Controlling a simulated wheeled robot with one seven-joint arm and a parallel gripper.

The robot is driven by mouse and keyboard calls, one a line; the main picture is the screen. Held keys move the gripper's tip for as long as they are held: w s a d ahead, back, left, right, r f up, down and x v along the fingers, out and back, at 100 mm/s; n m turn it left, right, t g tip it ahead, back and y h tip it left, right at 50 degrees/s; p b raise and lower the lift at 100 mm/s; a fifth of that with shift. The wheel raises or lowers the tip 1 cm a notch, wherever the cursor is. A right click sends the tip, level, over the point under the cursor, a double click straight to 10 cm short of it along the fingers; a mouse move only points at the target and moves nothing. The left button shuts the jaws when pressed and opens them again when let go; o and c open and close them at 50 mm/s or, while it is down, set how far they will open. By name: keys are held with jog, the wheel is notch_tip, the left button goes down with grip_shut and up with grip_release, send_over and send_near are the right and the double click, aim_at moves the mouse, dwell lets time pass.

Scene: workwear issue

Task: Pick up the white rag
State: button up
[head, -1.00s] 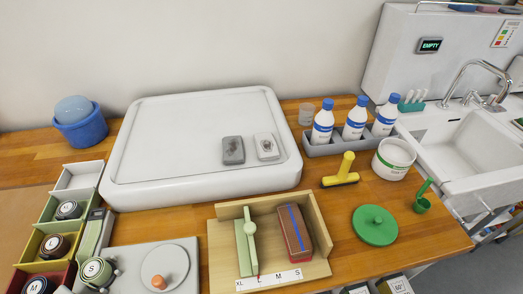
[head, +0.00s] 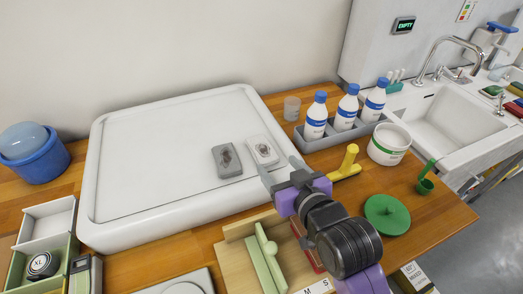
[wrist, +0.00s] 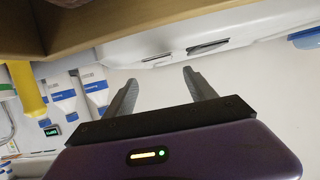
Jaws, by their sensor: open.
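The white rag (head: 263,151) lies flat on the white raised board, with a dark smudge on it. A grey rag (head: 226,160) with a dark stain lies close to its left. My gripper (head: 279,165) is open and empty, just in front and to the right of the white rag, fingers toward the board. In the wrist view, which looks upside down, my gripper (wrist: 159,77) has its fingers spread, with the white rag (wrist: 157,59) seen very edge-on beyond them. The grey rag (wrist: 208,46) shows beside it. I cannot tell the fingers' exact height above the board.
The white board (head: 140,165) has plenty of bare surface left of the rags. A grey rack (head: 312,141) of bottles stands to the right. A yellow squeegee (head: 348,160) is close to my gripper's right. A wooden sizing box (head: 238,260) lies below my arm.

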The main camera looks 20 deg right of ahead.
aim_at(262, 149)
jog(key=w, duration=0.1)
jog(key=w+g, duration=0.1)
jog(key=w, duration=0.1)
jog(key=shift+w+d+r+g, duration=0.15)
jog(key=shift+r+g, duration=0.15)
jog(key=shift+r, duration=0.1)
jog(key=shift+w+f, duration=0.1)
jog(key=shift+w, duration=0.3)
jog(key=x, duration=0.3)
jog(key=p+x, duration=0.1)
jog(key=x, duration=0.3)
jog(key=shift+s+a+f, duration=0.1)
jog(key=shift+a+f, duration=0.1)
jog(key=shift+f, duration=0.2)
jog(key=shift+c, duration=0.5)
jog(key=c, duration=1.1)
